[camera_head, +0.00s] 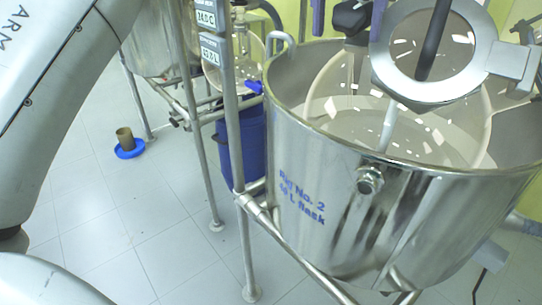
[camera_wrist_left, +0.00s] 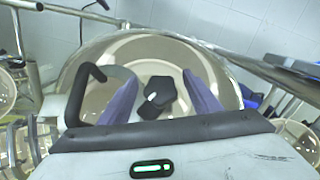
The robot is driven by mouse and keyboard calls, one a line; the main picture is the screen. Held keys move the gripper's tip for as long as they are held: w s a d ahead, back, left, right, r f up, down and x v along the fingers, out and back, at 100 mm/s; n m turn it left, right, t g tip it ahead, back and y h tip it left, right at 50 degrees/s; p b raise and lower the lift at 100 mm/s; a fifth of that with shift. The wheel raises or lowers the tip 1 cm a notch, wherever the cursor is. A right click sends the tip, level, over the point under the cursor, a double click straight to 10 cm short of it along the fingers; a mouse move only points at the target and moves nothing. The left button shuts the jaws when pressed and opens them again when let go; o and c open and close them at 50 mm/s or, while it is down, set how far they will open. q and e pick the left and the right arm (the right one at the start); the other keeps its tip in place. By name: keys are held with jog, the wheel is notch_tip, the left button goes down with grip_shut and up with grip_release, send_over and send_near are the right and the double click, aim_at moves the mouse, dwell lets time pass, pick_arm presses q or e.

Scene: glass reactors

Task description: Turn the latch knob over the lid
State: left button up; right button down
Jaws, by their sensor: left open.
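The latch knob (camera_head: 350,17) is black and shows at the top of the head view, above the far rim of the steel vessel (camera_head: 300,145). In the left wrist view the dark knob (camera_wrist_left: 157,97) has a small white mark and lies between the two purple fingers. My left gripper (camera_head: 347,14) is open, with one finger on each side of the knob; it also shows in the left wrist view (camera_wrist_left: 161,84). I cannot tell whether a finger touches the knob. My right gripper is not seen.
A metal ring clamp (camera_head: 382,62) with a dark stirrer shaft (camera_head: 434,40) stands right of the knob. A steel post with display labels (camera_head: 210,48) stands left of the vessel. A blue bin (camera_head: 246,143) and a cup on a blue base (camera_head: 126,142) are below.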

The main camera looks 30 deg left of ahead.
pick_arm(q)
jog(key=shift+n+h, duration=0.8)
jog(key=shift+h, duration=0.3)
